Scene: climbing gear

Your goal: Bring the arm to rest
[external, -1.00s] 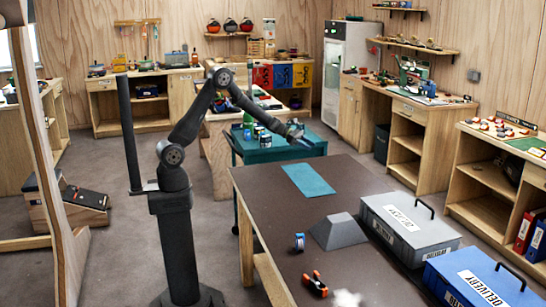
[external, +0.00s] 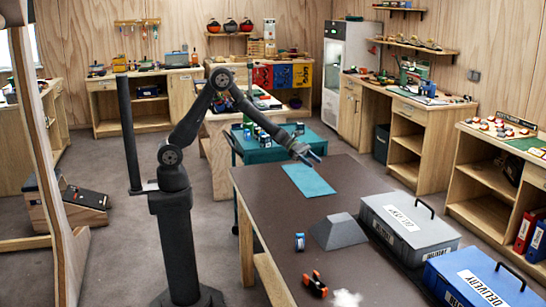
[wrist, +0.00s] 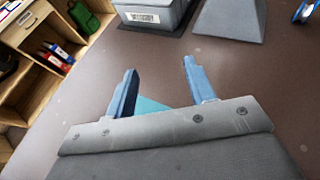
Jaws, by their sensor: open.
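My gripper (external: 312,157) is above the far end of the dark brown table (external: 262,203), close to the teal mat (external: 310,181). In the wrist view my gripper (wrist: 160,82) shows two blue fingers spread apart with nothing between them. A corner of the teal mat (wrist: 150,106) shows between and behind the fingers. My arm is raised and bent at the elbow, reaching over the teal cart toward the table.
On the table are a grey wedge block (external: 339,232), a grey delivery box (external: 408,228), a blue delivery box (external: 480,279), a blue-and-white roll (external: 300,242) and an orange-and-black item (external: 315,284). A teal cart (external: 272,152) holds several small items. The table's left side is clear.

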